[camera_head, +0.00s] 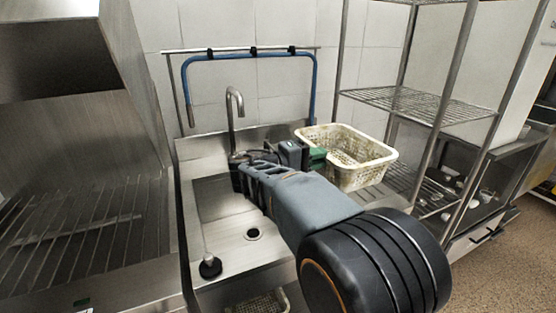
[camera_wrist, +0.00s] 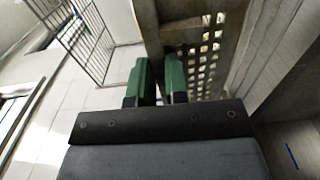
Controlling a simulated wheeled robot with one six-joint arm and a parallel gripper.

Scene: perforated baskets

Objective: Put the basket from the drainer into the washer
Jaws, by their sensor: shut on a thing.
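A cream perforated basket (camera_head: 345,160) stands upright at the right end of the sink unit, over the ribbed drainer (camera_head: 372,199). My gripper (camera_head: 318,158) reaches from the left to the basket's near left side. Its green fingers are shut on the basket wall. In the wrist view my gripper (camera_wrist: 157,80) shows its two green fingers close together at the perforated wall of the basket (camera_wrist: 205,50). The washer (camera_head: 85,215) seems to be the steel unit at the left, with a slatted rack inside and its hood raised.
The sink (camera_head: 225,200) with a tap (camera_head: 234,105) and a plunger-like black stopper (camera_head: 210,267) lies between washer and drainer. A blue hose (camera_head: 250,57) hangs behind. A wire shelf rack (camera_head: 420,103) stands close on the basket's right. The washer's rack looks empty.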

